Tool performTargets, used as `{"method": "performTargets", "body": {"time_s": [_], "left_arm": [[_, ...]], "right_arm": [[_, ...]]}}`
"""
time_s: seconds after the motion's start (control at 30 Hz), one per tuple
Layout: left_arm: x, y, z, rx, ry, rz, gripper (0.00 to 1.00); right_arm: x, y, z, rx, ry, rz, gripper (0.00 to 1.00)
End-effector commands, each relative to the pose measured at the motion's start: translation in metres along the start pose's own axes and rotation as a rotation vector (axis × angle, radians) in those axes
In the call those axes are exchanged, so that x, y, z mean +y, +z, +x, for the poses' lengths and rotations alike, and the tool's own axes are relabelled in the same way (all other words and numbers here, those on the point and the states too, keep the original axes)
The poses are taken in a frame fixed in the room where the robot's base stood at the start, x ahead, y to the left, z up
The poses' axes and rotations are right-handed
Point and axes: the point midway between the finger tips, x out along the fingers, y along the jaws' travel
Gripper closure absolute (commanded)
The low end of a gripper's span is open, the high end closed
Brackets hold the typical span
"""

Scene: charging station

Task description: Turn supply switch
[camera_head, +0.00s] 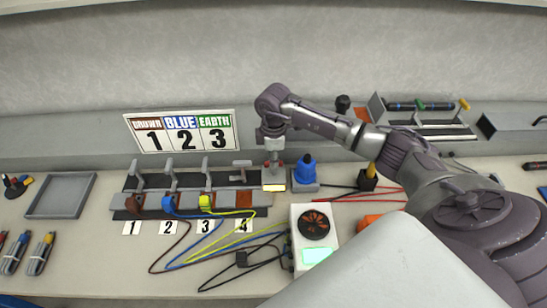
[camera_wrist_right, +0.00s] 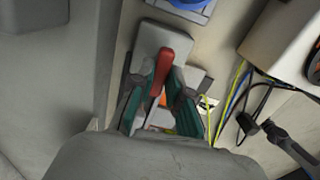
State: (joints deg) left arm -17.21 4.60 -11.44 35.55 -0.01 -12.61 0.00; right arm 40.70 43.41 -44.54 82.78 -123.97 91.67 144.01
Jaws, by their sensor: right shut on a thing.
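The supply switch is a small grey box with a red lever (camera_wrist_right: 176,58) in the right wrist view. In the head view its box (camera_head: 274,176) stands on the bench at the right end of the terminal row, partly covered by my gripper. A pale yellow lit strip (camera_head: 275,188) shows at its front. My right gripper (camera_head: 273,160) points down onto the switch from above. In the wrist view its two green-sided fingers (camera_wrist_right: 163,84) are shut on the red lever, one on each side. My left gripper is in no view.
A blue-topped device (camera_head: 305,174) stands close right of the switch. A white box with a fan (camera_head: 315,236) and a lit green screen is in front. Brown, blue and yellow wires (camera_head: 185,239) run from the terminals. A grey tray (camera_head: 61,195) lies left.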

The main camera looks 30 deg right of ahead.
Motion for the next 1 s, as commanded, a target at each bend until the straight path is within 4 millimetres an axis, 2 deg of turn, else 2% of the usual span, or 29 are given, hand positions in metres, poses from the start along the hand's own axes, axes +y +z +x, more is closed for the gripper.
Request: {"method": "performTargets", "body": {"time_s": [0.67, 0.7, 0.8, 1.0], "left_arm": [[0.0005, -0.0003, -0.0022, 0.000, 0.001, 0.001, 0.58], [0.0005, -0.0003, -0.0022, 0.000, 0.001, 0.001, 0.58], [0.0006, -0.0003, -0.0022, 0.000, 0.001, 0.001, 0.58], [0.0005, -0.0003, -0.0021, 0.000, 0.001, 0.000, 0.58]], "right_arm": [[0.0011, 0.0005, -0.0009, 0.000, 0.003, 0.058, 1.00], [0.0011, 0.0005, -0.0009, 0.000, 0.003, 0.058, 0.77], [0.0009, 0.0004, -0.0007, 0.000, 0.002, 0.057, 0.60], [0.0005, 0.0003, -0.0004, 0.000, 0.001, 0.056, 0.58]]}}
